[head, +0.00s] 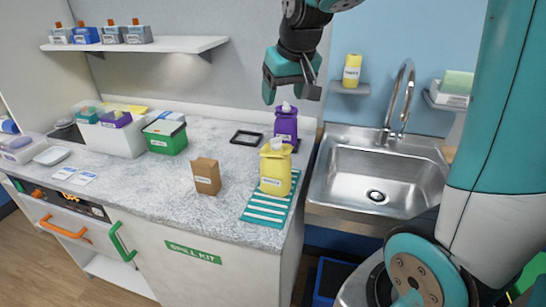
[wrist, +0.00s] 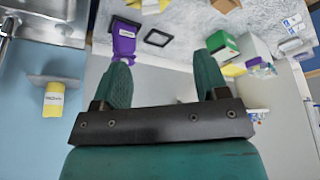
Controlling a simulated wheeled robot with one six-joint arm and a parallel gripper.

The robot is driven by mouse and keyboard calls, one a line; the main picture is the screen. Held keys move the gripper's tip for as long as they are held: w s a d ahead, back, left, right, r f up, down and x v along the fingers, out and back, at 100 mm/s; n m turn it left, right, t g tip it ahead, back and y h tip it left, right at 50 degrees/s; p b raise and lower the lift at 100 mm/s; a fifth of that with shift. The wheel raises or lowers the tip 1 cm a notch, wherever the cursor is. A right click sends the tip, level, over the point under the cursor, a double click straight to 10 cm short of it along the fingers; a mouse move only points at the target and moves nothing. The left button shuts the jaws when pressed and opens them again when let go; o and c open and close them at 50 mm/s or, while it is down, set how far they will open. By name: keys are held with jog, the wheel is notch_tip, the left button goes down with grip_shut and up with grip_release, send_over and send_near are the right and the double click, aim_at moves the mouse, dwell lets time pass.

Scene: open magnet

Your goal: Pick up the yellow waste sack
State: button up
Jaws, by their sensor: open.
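A yellow sack-like container (head: 275,172) with a pale top and a small label stands on a teal-and-white striped mat (head: 262,213), at the counter's right end. Its edge shows at the top of the wrist view (wrist: 150,5). A smaller yellow labelled item (head: 352,70) stands on a small wall shelf; the wrist view shows it too (wrist: 53,100). I cannot read the labels surely. My gripper (head: 290,86) is open and empty, high above the counter's back, above and apart from the yellow sack. Its two fingers are spread in the wrist view (wrist: 163,75).
A purple container (head: 286,124) stands just behind the yellow sack. A brown bag (head: 206,177) is to its left, with a black frame (head: 247,138) and a green box (head: 165,138) farther back. The steel sink (head: 368,178) and its faucet (head: 400,95) are to the right.

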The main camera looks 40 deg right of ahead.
jog(key=p, duration=0.2)
send_near(277, 139)
jog(key=x, duration=0.5)
jog(key=shift+w+a, duration=0.2)
jog(key=shift+a, duration=0.1)
jog(key=shift+d+p+x, duration=0.15)
jog(key=shift+p+x, duration=0.45)
jog(key=shift+x, duration=0.7)
jog(key=shift+d+p+x, duration=0.15)
jog(key=shift+p+x, duration=0.4)
jog(key=shift+x, duration=0.75)
jog(key=shift+s, duration=0.15)
grip_shut()
